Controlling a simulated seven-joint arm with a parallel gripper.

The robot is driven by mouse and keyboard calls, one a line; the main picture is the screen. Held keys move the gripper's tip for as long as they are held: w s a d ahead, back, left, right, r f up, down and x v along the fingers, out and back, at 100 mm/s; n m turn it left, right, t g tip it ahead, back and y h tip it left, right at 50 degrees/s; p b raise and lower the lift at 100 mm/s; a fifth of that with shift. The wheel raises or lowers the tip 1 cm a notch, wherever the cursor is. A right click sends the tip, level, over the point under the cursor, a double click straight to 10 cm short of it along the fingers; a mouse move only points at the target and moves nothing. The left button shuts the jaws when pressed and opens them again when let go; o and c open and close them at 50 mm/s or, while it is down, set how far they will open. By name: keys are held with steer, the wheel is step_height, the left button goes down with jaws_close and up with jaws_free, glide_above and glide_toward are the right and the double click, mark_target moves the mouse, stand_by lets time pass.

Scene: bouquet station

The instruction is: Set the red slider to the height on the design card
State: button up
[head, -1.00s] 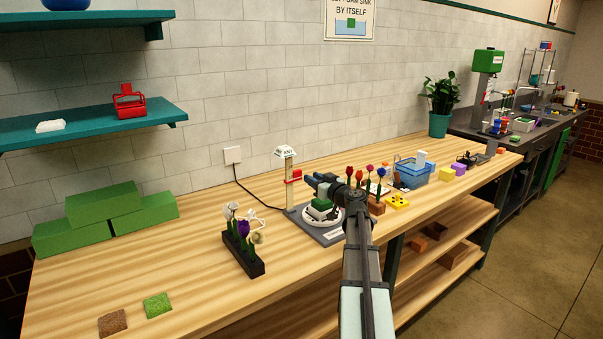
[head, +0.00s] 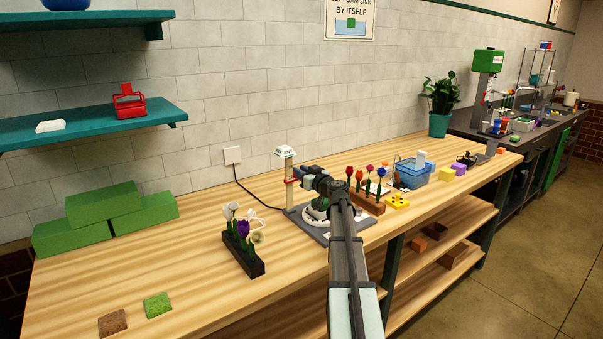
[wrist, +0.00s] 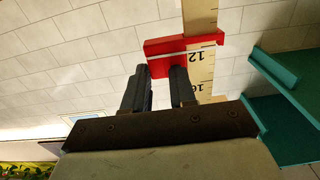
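The red slider (head: 290,181) sits on the upright pale scale post (head: 289,166), with a white cap marked "ANT" on top. In the wrist view the slider (wrist: 165,47) has a white line close to an upside-down 12 on the scale (wrist: 204,70); a partly covered 16 lies lower in the picture. My gripper (head: 306,178) is at the slider's right side in the head view. I cannot make out a design card.
A grey base with a white round plate (head: 312,222) and a green item lies under my gripper. A black flower holder (head: 248,258) stands at left, a brown block of tulips (head: 367,202) at right. A blue basket (head: 412,178) is further right. The front-left table is mostly clear.

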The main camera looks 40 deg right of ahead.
jaws_close()
step_height(320, 180, up, 9)
steer(key=shift+f, duration=0.2)
stand_by(0.5)
steer(key=shift+o, duration=0.3)
jaws_free()
steer(key=shift+r, duration=0.15)
steer(key=shift+o, duration=0.3)
steer(key=shift+f, duration=0.25)
